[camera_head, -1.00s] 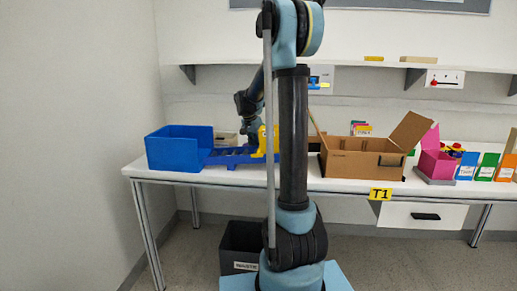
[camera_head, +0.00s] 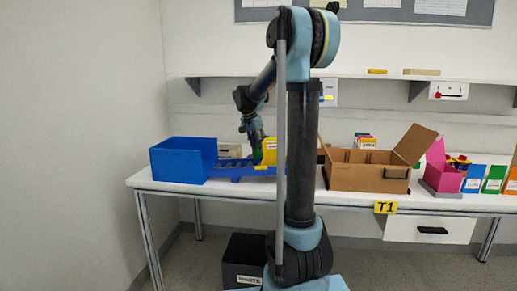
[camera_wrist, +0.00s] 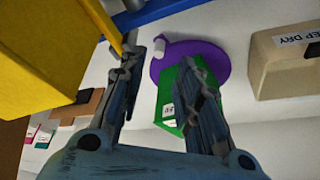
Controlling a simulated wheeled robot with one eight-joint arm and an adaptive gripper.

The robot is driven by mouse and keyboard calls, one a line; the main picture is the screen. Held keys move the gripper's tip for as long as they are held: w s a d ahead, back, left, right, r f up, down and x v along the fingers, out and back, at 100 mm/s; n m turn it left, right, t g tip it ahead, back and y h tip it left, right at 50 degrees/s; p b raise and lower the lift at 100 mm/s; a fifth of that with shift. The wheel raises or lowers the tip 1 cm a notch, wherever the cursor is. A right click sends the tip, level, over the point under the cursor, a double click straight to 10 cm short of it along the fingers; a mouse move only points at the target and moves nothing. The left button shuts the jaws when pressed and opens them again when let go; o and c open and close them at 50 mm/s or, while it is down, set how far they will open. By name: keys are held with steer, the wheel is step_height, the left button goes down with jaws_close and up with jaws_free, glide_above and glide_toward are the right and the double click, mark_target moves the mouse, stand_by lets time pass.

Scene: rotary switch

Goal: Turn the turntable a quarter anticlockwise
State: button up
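A flat purple disc (camera_wrist: 212,50), which looks like the turntable, lies on the white table in the wrist view. The right finger overlaps the green box; I cannot tell whether anything touches. In the head view my gripper (camera_head: 257,153) is low over the table, beside a yellow block (camera_head: 269,151); the disc cannot be made out there.
The yellow block (camera_wrist: 45,50) is close on the left in the wrist view, and a beige box (camera_wrist: 285,60) is at the right. A blue bin (camera_head: 183,162), a blue rack (camera_head: 240,170) and an open cardboard box (camera_head: 365,170) stand on the table.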

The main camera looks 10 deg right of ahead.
steer(key=c, duration=0.4)
steer(key=shift+n, duration=0.3)
jaws_close()
steer(key=a+r+n+g+h, duration=0.1)
steer(key=a+n, duration=0.2)
steer(key=n, duration=1.2)
steer(key=a+r+n+g, duration=0.1)
steer(key=a+n, duration=0.1)
steer(key=n, duration=1.3)
steer(key=x, duration=1)
steer(key=shift+w+a+f, duration=0.1)
steer(key=shift+w+f, duration=0.05)
steer(key=shift+w, duration=0.05)
